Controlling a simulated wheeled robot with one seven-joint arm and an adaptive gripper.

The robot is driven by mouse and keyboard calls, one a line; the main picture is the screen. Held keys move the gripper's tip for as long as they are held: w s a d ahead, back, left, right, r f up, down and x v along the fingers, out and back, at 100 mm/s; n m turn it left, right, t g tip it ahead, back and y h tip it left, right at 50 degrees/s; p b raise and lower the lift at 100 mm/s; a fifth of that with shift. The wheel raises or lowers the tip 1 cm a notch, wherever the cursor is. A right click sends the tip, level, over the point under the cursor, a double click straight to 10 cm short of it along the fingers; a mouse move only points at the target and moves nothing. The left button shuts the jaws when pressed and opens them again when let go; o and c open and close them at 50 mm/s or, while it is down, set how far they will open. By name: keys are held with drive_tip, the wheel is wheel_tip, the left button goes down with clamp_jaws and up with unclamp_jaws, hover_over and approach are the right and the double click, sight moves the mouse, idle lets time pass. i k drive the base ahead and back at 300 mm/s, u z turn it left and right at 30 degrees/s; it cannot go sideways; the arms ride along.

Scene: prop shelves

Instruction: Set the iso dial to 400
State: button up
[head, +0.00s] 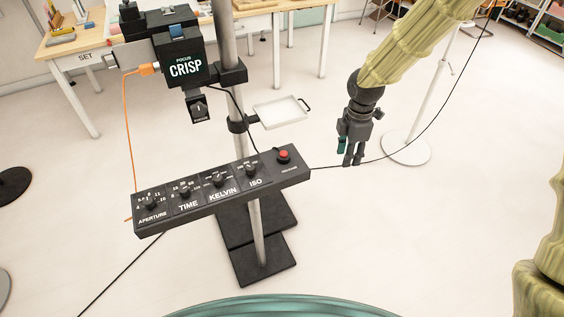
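The ISO dial (250,169) is a small dark knob on the black control panel (222,201), fourth from the left, above the ISO label. Its marks are too small to read, so I cannot tell its setting. The aperture (150,203), time (184,191) and Kelvin (218,180) dials sit to its left. A red button (283,155) is at the panel's right end. My gripper (349,161) hangs pointing down, to the right of the panel and apart from it. Its fingers look close together, but whether they are open or shut is unclear.
A pole (258,232) on a black base carries the panel, a camera box (181,62) marked CRISP and a small white tray (281,111). A cable (425,130) runs right from the panel. A white round stand base (404,147) is behind my gripper. Floor in front is clear.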

sight(250, 168)
drive_tip(key=z, duration=2.2)
drive_tip(key=i, duration=0.65)
drive_tip(key=u, duration=3.55)
